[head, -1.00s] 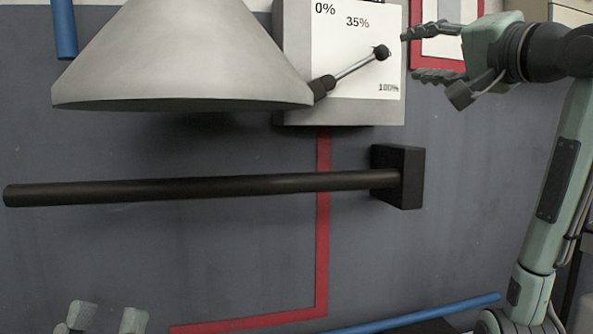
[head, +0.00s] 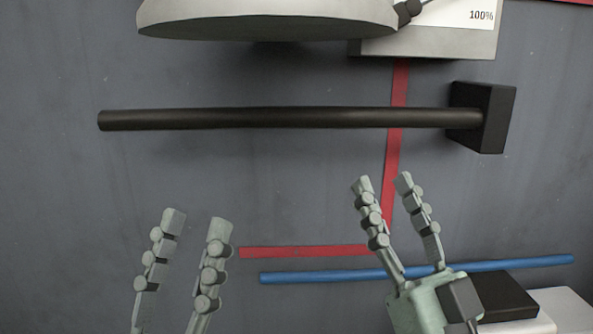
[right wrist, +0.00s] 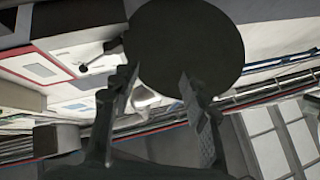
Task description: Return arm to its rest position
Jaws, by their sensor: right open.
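My right gripper (head: 381,180) is open and empty in the head view, fingers pointing up, below the black bar and in front of the wall. Its two fingers also show in the right wrist view (right wrist: 157,82), apart with nothing held between them. My left gripper (head: 196,220) is open and empty at the lower left of the head view. The grey box with the percent dial (head: 430,42) is cut off at the top edge; only "100%" and the black base of its lever (head: 408,12) show. The lever's tip is out of the head view.
A black bar (head: 290,118) runs across to a black block (head: 484,117). A pale round cone (head: 265,25) hangs at the top. A dark disc (right wrist: 187,45) fills the upper middle of the right wrist view. A blue rod (head: 330,277) lies low. Red stripes (head: 394,160) mark the wall.

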